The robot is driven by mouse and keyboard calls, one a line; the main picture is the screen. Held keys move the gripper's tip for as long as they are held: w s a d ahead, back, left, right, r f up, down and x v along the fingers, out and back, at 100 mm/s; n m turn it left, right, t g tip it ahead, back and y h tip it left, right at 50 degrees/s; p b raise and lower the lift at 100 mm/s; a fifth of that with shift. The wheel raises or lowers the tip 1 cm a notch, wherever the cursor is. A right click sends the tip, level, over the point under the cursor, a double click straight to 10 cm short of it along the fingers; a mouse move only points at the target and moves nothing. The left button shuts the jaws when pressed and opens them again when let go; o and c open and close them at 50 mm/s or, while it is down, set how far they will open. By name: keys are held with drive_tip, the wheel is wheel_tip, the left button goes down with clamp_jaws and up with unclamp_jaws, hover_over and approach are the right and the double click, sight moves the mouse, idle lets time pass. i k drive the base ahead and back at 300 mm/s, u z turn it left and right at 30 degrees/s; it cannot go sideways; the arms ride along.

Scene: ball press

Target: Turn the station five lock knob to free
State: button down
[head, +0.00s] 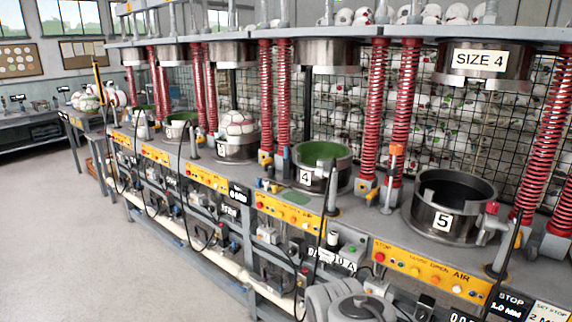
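Station five has a dark metal mould cup (431,212) with a white label "5" on its front, open and apparently empty. A red knob (491,207) sits on a small metal fitting at the cup's right side. An orange-topped upright lever (396,151) stands to the cup's left. A yellow control panel (430,271) with small buttons and the words "OPEN" and "AIR" is below the cup. I cannot tell which of these is the lock knob, nor read its setting. My gripper is not in view; only grey rounded parts of my arm show at the bottom centre.
The station four cup (324,171), with a green inside, stands to the left. Red springs (403,110) rise on both sides of station five. A "SIZE 4" press head (480,68) hangs above it. Black cables hang along the bench front. The floor (60,240) at left is clear.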

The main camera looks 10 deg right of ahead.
sight(492, 206)
drive_tip(key=z, duration=1.25)
drive_tip(key=i, duration=0.3)
